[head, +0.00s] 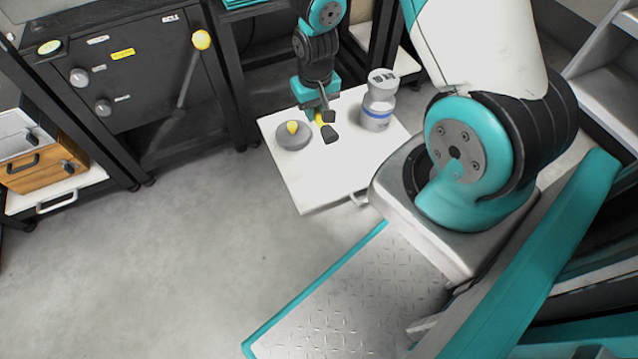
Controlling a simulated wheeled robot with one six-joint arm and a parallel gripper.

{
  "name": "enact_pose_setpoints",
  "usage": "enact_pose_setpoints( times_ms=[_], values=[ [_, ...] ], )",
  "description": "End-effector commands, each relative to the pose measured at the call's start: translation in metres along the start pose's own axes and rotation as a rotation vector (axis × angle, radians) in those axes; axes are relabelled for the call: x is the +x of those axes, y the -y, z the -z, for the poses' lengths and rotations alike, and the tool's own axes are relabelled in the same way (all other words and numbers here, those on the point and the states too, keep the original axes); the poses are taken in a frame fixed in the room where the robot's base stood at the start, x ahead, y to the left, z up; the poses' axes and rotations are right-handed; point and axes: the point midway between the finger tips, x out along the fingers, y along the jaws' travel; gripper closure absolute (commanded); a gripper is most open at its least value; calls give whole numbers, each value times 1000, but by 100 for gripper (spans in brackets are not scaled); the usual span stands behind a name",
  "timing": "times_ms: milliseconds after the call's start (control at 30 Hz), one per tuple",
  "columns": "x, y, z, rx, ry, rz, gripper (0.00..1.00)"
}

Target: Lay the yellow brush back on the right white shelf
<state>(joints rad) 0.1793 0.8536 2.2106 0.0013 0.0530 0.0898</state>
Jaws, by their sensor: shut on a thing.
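Most of the brush is hidden by the fingers and wrist. I cannot tell whether the brush touches the shelf.
The grey disc with a yellow knob (293,136) sits left of my gripper. A black cabinet (135,85) is at left, beside a low white shelf (88,178) with a wooden drawer box (40,166). Floor in front is clear.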

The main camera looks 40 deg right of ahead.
Motion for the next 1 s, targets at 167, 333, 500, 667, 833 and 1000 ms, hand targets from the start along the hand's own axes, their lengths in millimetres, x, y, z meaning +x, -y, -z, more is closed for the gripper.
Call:
enact_pose_setpoints(
  times_ms=[167,333,500,667,833,1000],
  values=[
    [17,-3,0,11,11,-1,92],
    [56,-3,-2,12,15,-2,92],
    [106,-3,-3,11,14,-2,92],
    [146,-3,-4,11,13,-1,92],
    [166,-3,-4,11,11,-1,92],
    [177,-3,-4,11,11,-1,92]
  ],
)
